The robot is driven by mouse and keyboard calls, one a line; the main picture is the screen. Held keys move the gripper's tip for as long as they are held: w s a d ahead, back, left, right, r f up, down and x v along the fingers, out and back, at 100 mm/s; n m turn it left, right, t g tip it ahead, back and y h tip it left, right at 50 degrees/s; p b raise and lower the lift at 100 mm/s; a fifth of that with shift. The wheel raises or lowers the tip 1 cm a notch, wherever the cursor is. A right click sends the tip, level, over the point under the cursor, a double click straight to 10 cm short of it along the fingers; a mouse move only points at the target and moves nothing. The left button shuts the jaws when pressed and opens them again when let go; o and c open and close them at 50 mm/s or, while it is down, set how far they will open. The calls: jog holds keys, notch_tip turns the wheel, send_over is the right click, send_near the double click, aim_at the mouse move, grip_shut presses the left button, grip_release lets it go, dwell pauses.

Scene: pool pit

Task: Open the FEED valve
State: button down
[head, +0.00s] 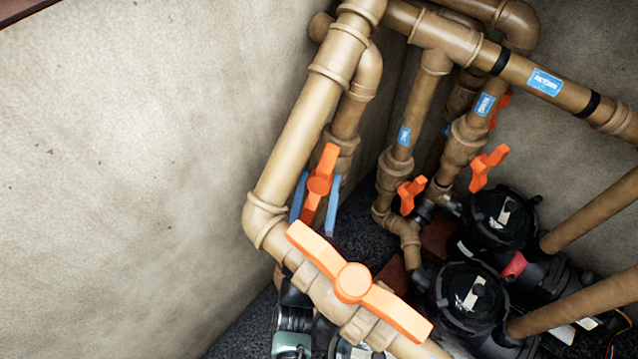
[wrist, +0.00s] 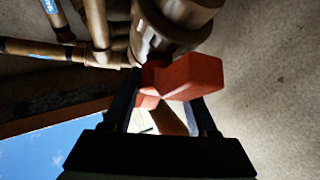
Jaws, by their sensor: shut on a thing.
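An orange valve handle (head: 319,186) sits on a brown pipe left of centre in the head view, behind a thicker pipe. It runs roughly along its own pipe there. My gripper (head: 320,176) has one bluish finger on each side of this handle and is shut on it. In the wrist view the orange handle (wrist: 192,77) is between the two dark fingers of my gripper (wrist: 165,97). No label reading FEED is legible, so I cannot tell from lettering which valve this is.
A large orange handle (head: 353,283) on the thick near pipe (head: 300,150) lies in front of my arm. Other orange handles (head: 411,194) (head: 487,167) are to the right, near black pumps (head: 470,297). A blue label (head: 545,82) seems to read RETURN. A bare wall (head: 130,170) is left.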

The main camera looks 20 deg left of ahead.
jog(key=shift+d+f, duration=0.15)
jog(key=shift+f, duration=0.15)
jog(key=c, duration=0.5)
grip_release()
jog(key=shift+o, duration=1.1)
jog(key=shift+r, duration=0.1)
jog(key=shift+s, duration=0.1)
jog(key=p+v, duration=0.2)
jog(key=v, duration=1.1)
jog(key=shift+r, duration=0.1)
